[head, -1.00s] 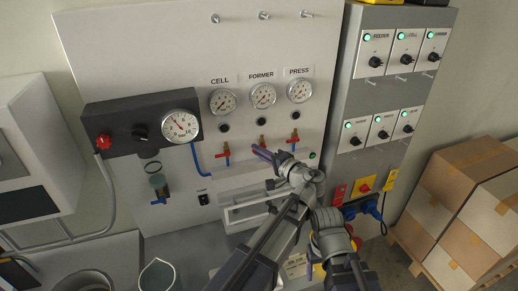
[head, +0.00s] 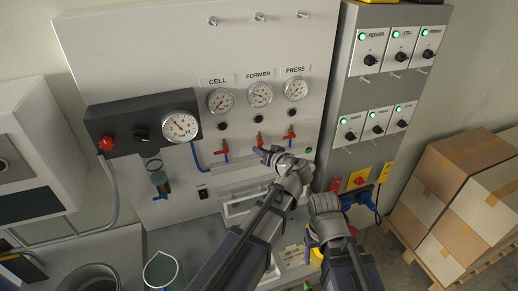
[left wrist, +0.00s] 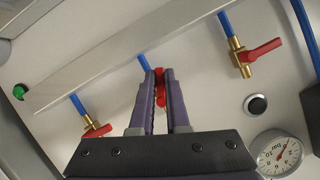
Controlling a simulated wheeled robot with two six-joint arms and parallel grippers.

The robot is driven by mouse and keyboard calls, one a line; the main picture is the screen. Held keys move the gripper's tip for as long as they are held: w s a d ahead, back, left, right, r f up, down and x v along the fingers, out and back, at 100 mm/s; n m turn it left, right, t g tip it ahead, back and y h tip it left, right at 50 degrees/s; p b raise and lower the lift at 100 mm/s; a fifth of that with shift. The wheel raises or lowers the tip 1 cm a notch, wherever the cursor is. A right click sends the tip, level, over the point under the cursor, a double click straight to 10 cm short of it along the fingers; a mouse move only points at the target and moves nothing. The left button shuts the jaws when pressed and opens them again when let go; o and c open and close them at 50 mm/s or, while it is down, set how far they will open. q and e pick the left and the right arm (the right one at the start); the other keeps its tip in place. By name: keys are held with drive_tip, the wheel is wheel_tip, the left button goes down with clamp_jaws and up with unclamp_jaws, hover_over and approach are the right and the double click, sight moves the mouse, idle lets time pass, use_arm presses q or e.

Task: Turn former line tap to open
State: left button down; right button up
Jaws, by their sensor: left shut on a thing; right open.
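The former line tap (head: 260,138) is the middle of the three brass taps, under the FORMER gauge (head: 259,95). Its red handle (left wrist: 160,86) sits between the purple fingers of my left gripper (left wrist: 160,75), which is shut on it. In the head view my left gripper (head: 267,153) covers the handle, so its angle is hard to tell. The blue line rises behind the fingers in the left wrist view. My right gripper (head: 322,203) is low at the right, away from the taps; it is open, with its fingers hardly visible.
The cell tap (head: 222,150) and press tap (head: 290,136) flank the former tap closely, both with red handles. A pale rail (left wrist: 130,65) runs close to the taps. A grey switch cabinet (head: 338,120) stands to the right, with cartons (head: 465,165) beyond.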

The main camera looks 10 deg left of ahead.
use_arm(q)
drive_tip(key=shift+w+d+f+n+t+h, duration=0.1)
drive_tip(key=shift+d+n+t+h, duration=0.15)
drive_tip(key=shift+n+h, duration=0.4)
drive_tip(key=shift+w+d+n+t+h, duration=0.1)
drive_tip(key=shift+n+t+h, duration=0.25)
drive_tip(key=shift+n, duration=0.5)
drive_tip(key=c, duration=0.9)
unclamp_jaws()
drive_tip(key=shift+s+p, duration=0.1)
drive_tip(key=shift+p, duration=0.25)
